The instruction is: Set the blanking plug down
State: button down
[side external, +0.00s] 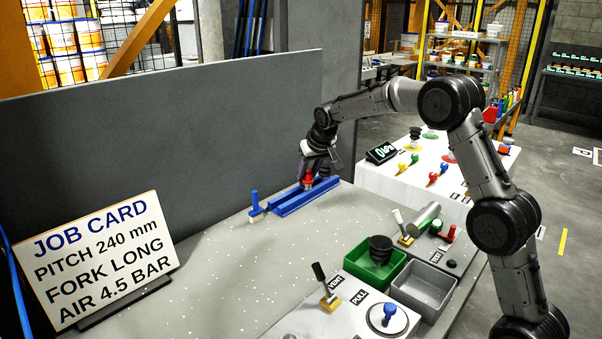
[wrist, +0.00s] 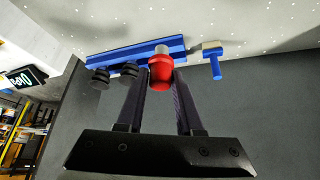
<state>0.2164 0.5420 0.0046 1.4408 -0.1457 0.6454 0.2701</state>
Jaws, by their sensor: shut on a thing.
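The blanking plug, a red piece with a pale metallic end (wrist: 160,77), is between my fingers in the wrist view. It shows small and red in the side external view (side external: 308,179). My gripper (side external: 308,174) is shut on it, with one finger on each side, also in the wrist view (wrist: 161,85). The plug is at the blue rail (side external: 303,198) on the grey bench, and its pale end overlaps the rail (wrist: 110,58) in the wrist view. I cannot tell whether it touches the rail.
Black ribbed cups (wrist: 129,69) sit along the rail beside the plug. A grey panel (side external: 170,130) stands behind. Green (side external: 362,279) and grey (side external: 424,287) bins are at the front right; the bench's middle is clear.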

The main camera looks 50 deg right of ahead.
jog(key=shift+s+a+r, duration=0.15)
jog(key=shift+s, duration=0.35)
jog(key=s+a+r+n+y, duration=0.2)
jog(key=s+a+n, duration=0.1)
jog(key=s+a, duration=0.75)
jog(key=s+a+r+n+y, duration=0.1)
jog(key=s+a+n, duration=0.2)
jog(key=s+a, duration=0.75)
jog(key=s+a+r+n+y, duration=0.25)
jog(key=s+a, duration=0.25)
jog(key=s, duration=1.1)
jog(key=shift+n+h, duration=0.25)
jog(key=shift+h, duration=0.2)
jog(key=w+a+f, duration=0.2)
jog(key=w+f, duration=0.1)
jog(key=w+a+f, duration=0.2)
jog(key=w+f, duration=0.1)
jog(key=w, duration=0.1)
jog(key=w+a+f, duration=0.3)
jog(key=w, duration=0.1)
jog(key=shift+f, duration=0.35)
jog(key=shift+w+a+f, duration=0.1)
jog(key=shift+w+f, duration=0.05)
jog(key=shift+f, duration=0.05)
jog(key=shift+w+a+f, duration=0.1)
jog(key=shift+f, duration=0.8)
jog(key=shift+w+a+f, duration=0.1)
jog(key=shift+f, duration=0.8)
jog(key=shift+f, duration=0.1)
